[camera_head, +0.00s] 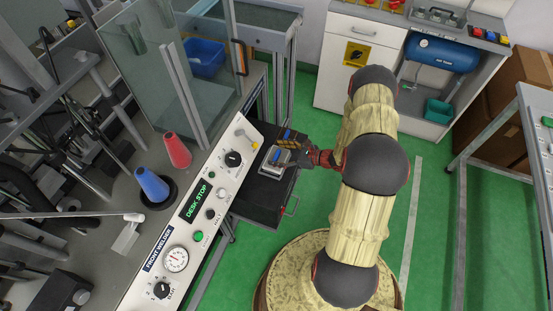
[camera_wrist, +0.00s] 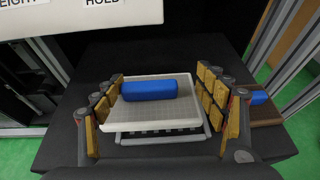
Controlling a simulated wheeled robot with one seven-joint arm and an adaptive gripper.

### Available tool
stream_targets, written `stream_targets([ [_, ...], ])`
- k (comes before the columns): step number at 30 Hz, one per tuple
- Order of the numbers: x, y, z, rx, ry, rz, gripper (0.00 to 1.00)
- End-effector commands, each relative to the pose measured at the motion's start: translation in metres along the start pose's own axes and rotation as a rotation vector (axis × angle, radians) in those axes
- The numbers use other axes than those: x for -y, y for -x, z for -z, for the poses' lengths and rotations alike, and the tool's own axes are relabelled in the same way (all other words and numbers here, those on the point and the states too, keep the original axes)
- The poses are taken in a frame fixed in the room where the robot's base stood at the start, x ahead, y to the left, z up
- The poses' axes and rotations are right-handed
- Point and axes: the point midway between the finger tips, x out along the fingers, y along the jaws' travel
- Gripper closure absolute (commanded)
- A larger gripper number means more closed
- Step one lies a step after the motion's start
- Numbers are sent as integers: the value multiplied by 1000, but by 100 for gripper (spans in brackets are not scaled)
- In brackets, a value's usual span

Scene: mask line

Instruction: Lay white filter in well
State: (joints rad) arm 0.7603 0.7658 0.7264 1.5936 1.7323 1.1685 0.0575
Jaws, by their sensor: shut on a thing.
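My gripper (camera_head: 288,149) is low over a black surface (camera_head: 262,190), beside the sloped control panel. In the wrist view, the gold-padded fingers of my gripper (camera_wrist: 160,103) stand on either side of a flat white filter (camera_wrist: 124,112) and are shut on it. A blue block-like grip (camera_wrist: 150,89) sits on top of the filter. A grey frame with dark slots (camera_wrist: 165,139) shows just under the filter's near edge. I cannot tell whether the filter touches this frame, or whether the frame is the well. In the head view the filter is small and partly hidden.
The white control panel (camera_head: 193,203) borders the black surface on the left. A red cone (camera_head: 176,150) and a blue cone (camera_head: 152,185) stand on the bench behind it. A blue bin (camera_head: 205,57) stands farther back. Green floor is open to the right.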

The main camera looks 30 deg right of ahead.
Motion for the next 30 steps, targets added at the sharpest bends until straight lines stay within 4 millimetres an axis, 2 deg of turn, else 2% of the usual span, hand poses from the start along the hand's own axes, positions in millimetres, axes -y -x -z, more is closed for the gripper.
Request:
stream_targets([
  [11, 15, -25, 19, 0, 1, 0, 52],
  [16, 13, -34, 44, 0, -2, 0, 52],
  [28, 14, -35, 47, 0, 0, 0, 52],
  [29, 13, -35, 47, 0, 0, 0, 27],
  [30, 13, -35, 46, 0, 0, 0, 25],
])
